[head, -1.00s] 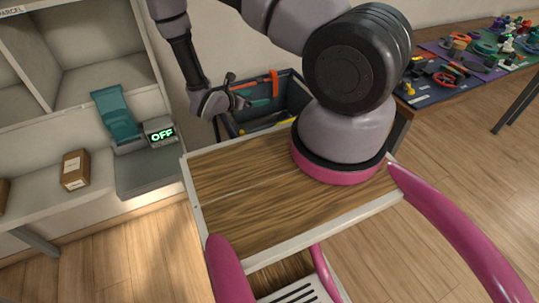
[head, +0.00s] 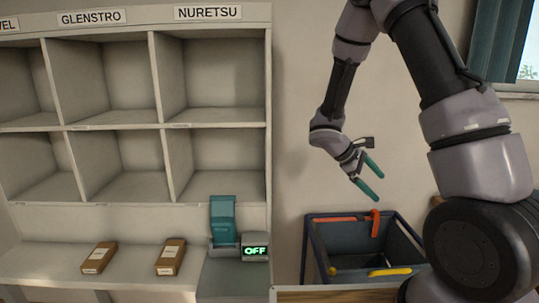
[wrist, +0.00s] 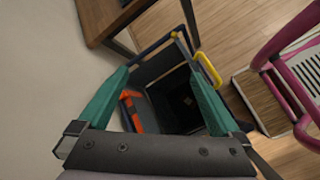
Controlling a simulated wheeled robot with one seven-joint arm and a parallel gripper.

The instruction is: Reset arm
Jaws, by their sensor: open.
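My gripper (head: 380,184) is open with its two teal fingers apart and nothing between them. In the head view it hangs in front of the wall, above the dark crate (head: 312,252). In the wrist view the gripper (wrist: 158,72) points down toward the crate, whose opening shows between the fingers. An orange-red object (head: 375,222) is at the crate's back rim, and it also shows in the wrist view (wrist: 131,110). A yellow handle (head: 390,271) is at the crate's front rim. The crate's floor is dark and its contents are hard to tell.
A pigeonhole shelf (head: 155,128) with name labels stands at left. Two brown boxes (head: 98,258) (head: 170,257) lie on its counter. A teal device (head: 222,220) stands beside a display (head: 255,251) reading OFF. A window is at upper right.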

